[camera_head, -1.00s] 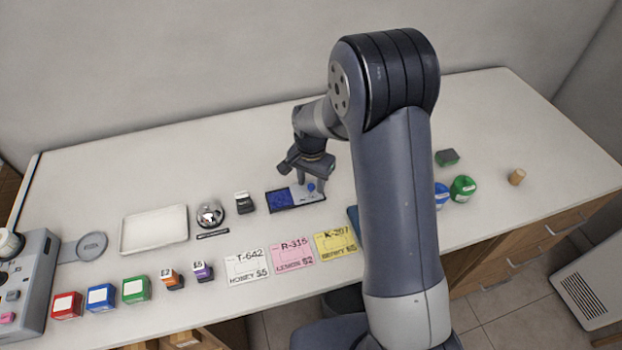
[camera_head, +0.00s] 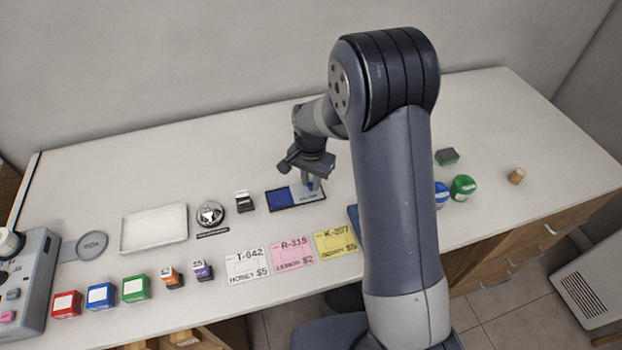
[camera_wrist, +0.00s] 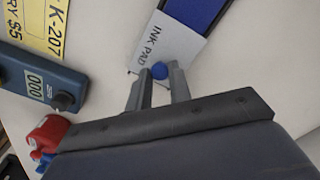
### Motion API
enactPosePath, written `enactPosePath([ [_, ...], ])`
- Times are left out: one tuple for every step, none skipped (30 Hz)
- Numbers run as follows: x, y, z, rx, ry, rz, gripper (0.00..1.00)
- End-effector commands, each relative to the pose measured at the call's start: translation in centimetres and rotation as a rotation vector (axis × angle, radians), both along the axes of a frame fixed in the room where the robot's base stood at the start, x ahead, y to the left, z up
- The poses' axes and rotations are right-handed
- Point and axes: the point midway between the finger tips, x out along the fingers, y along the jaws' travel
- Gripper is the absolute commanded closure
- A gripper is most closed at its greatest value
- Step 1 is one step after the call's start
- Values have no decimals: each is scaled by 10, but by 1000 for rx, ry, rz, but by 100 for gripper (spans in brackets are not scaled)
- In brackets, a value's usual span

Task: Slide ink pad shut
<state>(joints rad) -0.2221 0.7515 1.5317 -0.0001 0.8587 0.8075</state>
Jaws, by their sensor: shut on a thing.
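The ink pad (camera_head: 284,198) lies flat on the counter, with its dark blue pad surface showing at the left and its grey lid at the right. In the wrist view the lid (camera_wrist: 169,45) reads "INK PAD" and the blue pad (camera_wrist: 196,12) is bare beyond it. A round blue knob (camera_wrist: 159,70) stands on the near end of the lid. My gripper (camera_wrist: 160,72) is shut on this knob, one finger on each side. In the head view my gripper (camera_head: 311,184) is at the right end of the ink pad.
Price cards (camera_head: 292,254) lie in front of the ink pad. A black-and-white stamp (camera_head: 242,201), a bell (camera_head: 210,214) and a white tray (camera_head: 154,230) stand to its left. A blue counter device (camera_wrist: 40,80) is near my gripper. The counter behind is clear.

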Motion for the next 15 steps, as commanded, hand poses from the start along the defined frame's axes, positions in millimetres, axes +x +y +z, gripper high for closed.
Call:
enactPosePath([
  [0, 1, 0, 1, -1, 1, 100],
  [0, 3, 0, 0, -1, 1, 100],
  [-1, 8, -1, 0, -1, 2, 100],
  [-2, 13, -1, 0, -1, 3, 100],
  [-3, 18, -1, 1, -2, 5, 100],
  [-4, 27, -1, 2, -2, 5, 100],
  [-6, 33, -1, 1, -3, 6, 100],
  [-7, 40, -1, 1, -3, 6, 100],
  [-8, 47, -1, 1, -3, 6, 100],
  [-10, 53, -1, 1, -3, 6, 100],
  [-10, 57, -1, 1, -3, 4, 100],
  [-12, 62, 0, 1, -3, 4, 100],
  [-12, 66, 0, 1, -3, 3, 100],
  [-13, 68, 0, 1, -3, 2, 100],
  [-13, 70, 0, 1, -3, 1, 100],
])
